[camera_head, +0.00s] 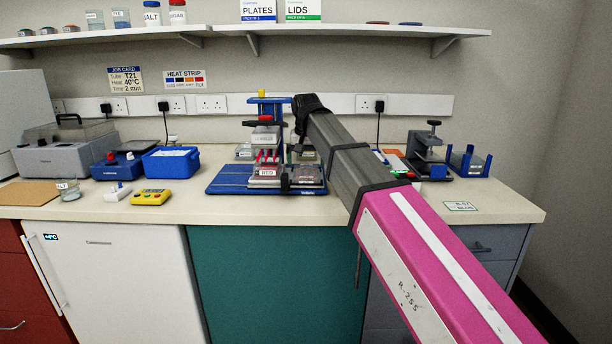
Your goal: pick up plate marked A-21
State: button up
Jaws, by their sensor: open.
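My gripper (299,130) is at the far end of my arm, over the blue mat at the middle of the bench. Its dark end points down, and its fingers are small and hard to make out; it appears open with nothing seen in it. I cannot read the mark A-21 anywhere. Low, pale, plate-like items stand at the back of the mat, one at the left (245,151) and one partly behind my wrist (306,153). Their marks are too small to read. My arm hides part of the bench behind it.
A blue tub (171,163) and yellow timer (151,197) are left. A black press-like stand (428,154) and blue holder (469,162) are right. The front bench edge is mostly clear.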

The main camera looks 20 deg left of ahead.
aim_at(306, 173)
jog(key=f, duration=0.3)
jog(key=shift+w+f, duration=0.25)
jog(key=shift+f, duration=0.15)
jog(key=c, duration=0.6)
jog(key=shift+r, duration=0.15)
notch_tip(306, 173, up, 28)
jog(key=shift+f, duration=0.1)
dwell(0.4)
jog(key=shift+r, duration=1.45)
jog(key=shift+a, duration=0.1)
